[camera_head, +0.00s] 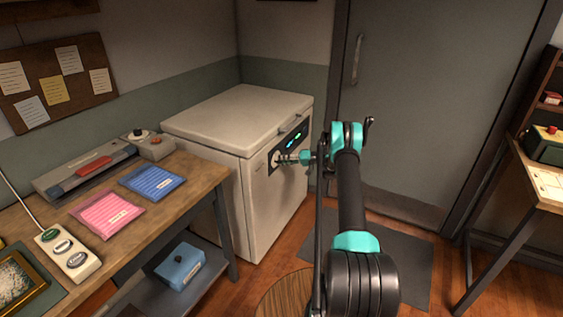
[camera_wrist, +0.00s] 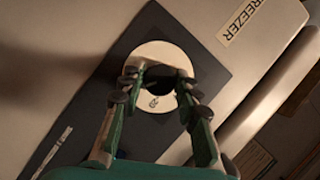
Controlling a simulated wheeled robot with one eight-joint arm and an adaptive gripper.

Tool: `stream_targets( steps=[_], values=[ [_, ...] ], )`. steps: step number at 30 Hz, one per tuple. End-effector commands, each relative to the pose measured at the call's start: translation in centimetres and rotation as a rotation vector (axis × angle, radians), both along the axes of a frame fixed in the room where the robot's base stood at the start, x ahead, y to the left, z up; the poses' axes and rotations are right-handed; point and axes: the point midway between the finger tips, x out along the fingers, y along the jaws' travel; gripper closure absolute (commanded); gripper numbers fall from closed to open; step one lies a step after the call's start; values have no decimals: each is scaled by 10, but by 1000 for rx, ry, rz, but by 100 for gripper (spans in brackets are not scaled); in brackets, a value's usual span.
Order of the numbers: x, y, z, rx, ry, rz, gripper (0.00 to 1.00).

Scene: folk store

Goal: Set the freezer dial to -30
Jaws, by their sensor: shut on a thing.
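The white chest freezer (camera_head: 228,135) stands in the far corner with its lid closed. My gripper (camera_head: 287,159) reaches the panel's lower left. In the wrist view the dial is a dark knob (camera_wrist: 162,76) on a round cream plate (camera_wrist: 153,53), with a small mark on the plate's lower edge. My gripper (camera_wrist: 160,92) has its two fingers shut on the knob's sides.
A wooden bench (camera_head: 195,178) with a sealer (camera_head: 88,169), pink packet (camera_head: 106,209) and blue packet (camera_head: 152,180) stands left of the freezer. A grey door (camera_head: 430,100) is behind my arm. A dark mat (camera_head: 400,262) lies on the floor.

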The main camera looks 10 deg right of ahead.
Motion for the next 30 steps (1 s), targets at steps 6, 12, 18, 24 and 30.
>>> stream_targets(
  steps=[6, 12, 18, 24, 30],
  values=[
    [1, -1, 0, -1, 0, -3, 97],
    [0, -1, 0, 0, -1, -2, 47],
    [0, 0, 0, -1, -1, -1, 47],
    [-2, -8, 1, 0, -1, -2, 47],
    [-10, -39, 7, 0, -2, -4, 47]
  ],
)
